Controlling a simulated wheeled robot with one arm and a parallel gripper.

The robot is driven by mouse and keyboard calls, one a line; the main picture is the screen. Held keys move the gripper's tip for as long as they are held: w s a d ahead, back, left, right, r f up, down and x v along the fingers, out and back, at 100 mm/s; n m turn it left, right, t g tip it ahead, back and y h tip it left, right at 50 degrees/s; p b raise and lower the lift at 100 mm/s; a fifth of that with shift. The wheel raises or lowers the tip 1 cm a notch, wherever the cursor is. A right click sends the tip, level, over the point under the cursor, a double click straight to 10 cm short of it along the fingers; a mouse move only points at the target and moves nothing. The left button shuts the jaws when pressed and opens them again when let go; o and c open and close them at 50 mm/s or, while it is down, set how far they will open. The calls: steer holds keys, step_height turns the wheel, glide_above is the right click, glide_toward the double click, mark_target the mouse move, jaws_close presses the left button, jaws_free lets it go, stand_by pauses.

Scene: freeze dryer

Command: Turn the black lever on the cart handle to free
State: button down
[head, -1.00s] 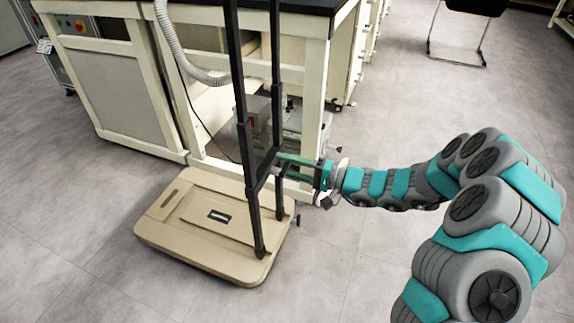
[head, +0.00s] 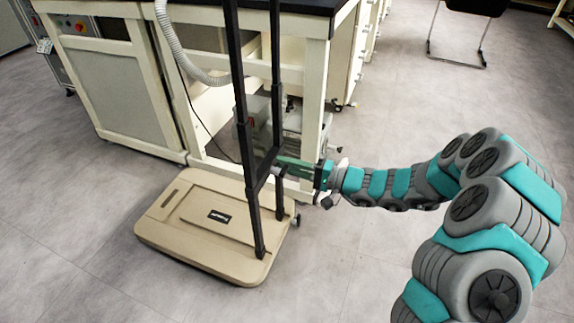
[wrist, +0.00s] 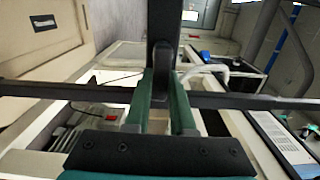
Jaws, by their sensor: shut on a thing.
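The cart has a beige platform (head: 190,238) on the floor and a tall black handle frame (head: 240,110) with two posts and a crossbar. In the wrist view the crossbar (wrist: 60,93) runs across the picture and a black upright bar (wrist: 164,20) meets it. The small black lever (wrist: 162,57) is a rounded piece at this junction. My gripper (wrist: 161,82) has green fingers closed around the lever's lower part. In the head view my gripper (head: 284,163) reaches the handle from the right at crossbar height. The lever cannot be made out clearly there.
A cream bench frame (head: 315,100) stands close behind the cart, with grey equipment (head: 255,115) under it. A grey hose (head: 180,50) hangs at the left. A black chair (head: 470,8) is far right. The floor in front is clear.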

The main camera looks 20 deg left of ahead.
steer(key=m, duration=0.1)
steer(key=f+m+p, duration=0.1)
steer(key=m, duration=0.1)
steer(key=shift+s+m, duration=0.1)
steer(key=shift+m, duration=0.2)
steer(key=s+m+p, duration=0.1)
steer(key=m, duration=0.3)
steer(key=s+f+m+p, duration=0.1)
steer(key=m+p, duration=0.1)
steer(key=m, duration=0.3)
steer(key=s+f+m+p, duration=0.1)
steer(key=m+p, duration=0.1)
steer(key=m, duration=0.2)
steer(key=shift+a+m, duration=0.1)
steer(key=shift+m, duration=0.3)
stand_by(0.4)
steer(key=c, duration=0.8)
jaws_free()
steer(key=shift+o, duration=0.2)
